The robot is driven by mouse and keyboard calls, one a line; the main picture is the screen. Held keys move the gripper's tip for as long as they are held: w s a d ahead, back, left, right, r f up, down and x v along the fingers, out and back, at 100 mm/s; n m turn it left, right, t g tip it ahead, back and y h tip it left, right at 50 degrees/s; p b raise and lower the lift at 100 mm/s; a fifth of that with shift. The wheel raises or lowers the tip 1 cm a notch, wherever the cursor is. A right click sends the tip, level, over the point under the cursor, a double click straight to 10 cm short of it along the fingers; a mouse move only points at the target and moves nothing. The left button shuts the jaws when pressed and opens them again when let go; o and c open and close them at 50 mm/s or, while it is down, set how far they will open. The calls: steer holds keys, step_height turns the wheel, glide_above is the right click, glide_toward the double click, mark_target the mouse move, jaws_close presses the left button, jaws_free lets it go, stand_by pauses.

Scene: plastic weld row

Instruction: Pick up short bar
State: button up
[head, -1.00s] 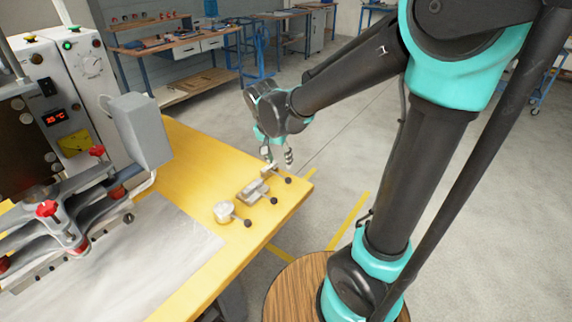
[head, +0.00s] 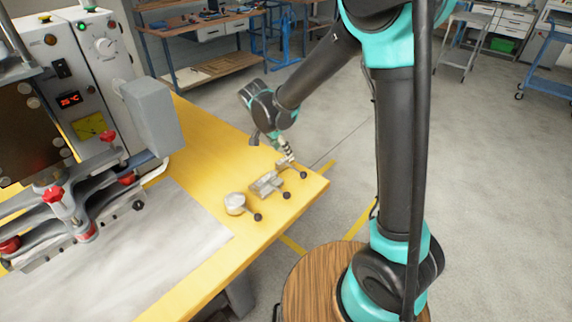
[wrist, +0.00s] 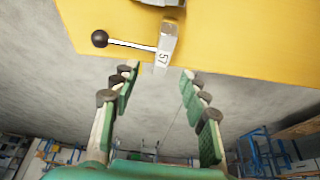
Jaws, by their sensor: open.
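A short grey metal bar (head: 285,162) lies near the far right corner of the yellow table, with a black ball-ended handle at its side. In the wrist view the bar (wrist: 168,42) is marked "57" and lies just past the fingertips, near the table edge. My gripper (wrist: 157,76) is open and empty, and the bar's near end lines up with the gap between its fingers. In the head view my gripper (head: 286,147) is right beside the bar, at its far end; contact cannot be told.
A metal block (head: 266,184) and a round metal piece (head: 235,203), both with black-knobbed handles, lie close by on the yellow table (head: 205,140). A welding machine (head: 75,90) with clamps stands at left. Floor beyond the table edge is clear.

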steer(key=shift+w+x, duration=0.15)
steer(key=shift+x, duration=1.8)
steer(key=shift+w+x, duration=0.2)
steer(key=shift+x, duration=1.75)
steer(key=shift+d+r, duration=0.1)
jaws_close()
